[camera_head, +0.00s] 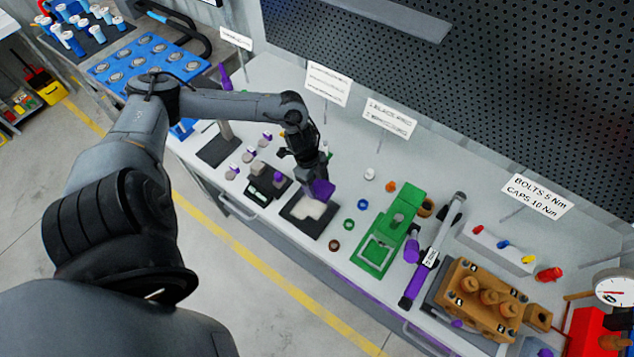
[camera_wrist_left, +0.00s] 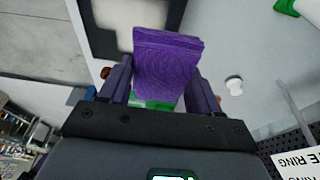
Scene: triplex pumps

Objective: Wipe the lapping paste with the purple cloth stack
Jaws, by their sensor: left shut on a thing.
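The purple cloth stack (camera_head: 321,188) is in my left gripper (camera_head: 312,176), over the far edge of a dark square plate (camera_head: 297,219). In the left wrist view the purple cloth stack (camera_wrist_left: 167,62) sits between the two fingers of my left gripper (camera_wrist_left: 160,88), which is shut on it. A pale whitish patch of lapping paste (camera_head: 309,208) lies on the dark plate, just in front of the cloth. Whether the cloth touches the plate or paste is unclear. My right gripper is not in view.
A green fixture (camera_head: 384,240) stands right of the plate, with small rings between. Small purple-topped parts (camera_head: 248,155) and a dark tray (camera_head: 262,190) are to the left. A brown pump block (camera_head: 481,296) sits farther right. The perforated back wall (camera_head: 480,70) bounds the bench.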

